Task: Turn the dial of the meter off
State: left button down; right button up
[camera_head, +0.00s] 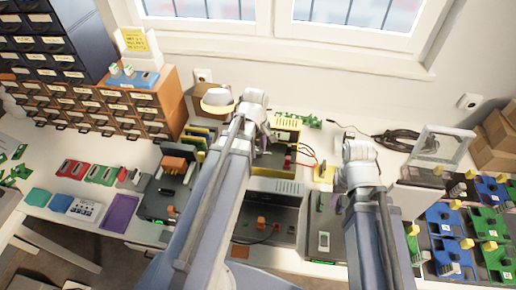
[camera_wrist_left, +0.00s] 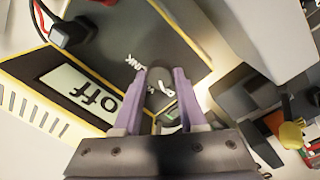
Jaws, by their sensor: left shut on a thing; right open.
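The meter is a dark-faced box with yellow edges (camera_head: 287,123), partly hidden behind my left arm in the head view. In the left wrist view, its pale display (camera_wrist_left: 82,92) reads "off", and lettering marks the dark face around the dial. My left gripper (camera_wrist_left: 160,78) has its purple fingers on both sides of the dark round dial (camera_wrist_left: 159,72) and is shut on it. In the head view, my left wrist covers the dial and fingers. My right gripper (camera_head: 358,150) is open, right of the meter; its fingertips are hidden.
A black plug (camera_wrist_left: 72,34) with a lead sits on the meter near the display. Red leads (camera_head: 308,153) run right of the meter. A grey instrument (camera_head: 275,186) stands in front. Blue and green boards (camera_head: 445,220) fill the right; drawer cabinets (camera_head: 110,105) stand left.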

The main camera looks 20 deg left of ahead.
aim_at(257, 152)
dwell(0.5)
pick_arm(q)
jog(key=shift+c, duration=2.3)
grip_release()
jog(key=shift+r, duration=0.15)
pick_arm(e)
jog(key=shift+r, duration=0.15)
pick_arm(q)
jog(key=r+p, duration=0.3)
jog(key=p, duration=0.1)
jog(key=r+p, duration=0.4)
jog(key=shift+s+r, duration=0.2)
jog(key=shift+r, duration=0.1)
pick_arm(e)
notch_tip(257, 152, up, 8)
jog(key=shift+f, duration=0.25)
pick_arm(q)
jog(key=shift+f, duration=0.1)
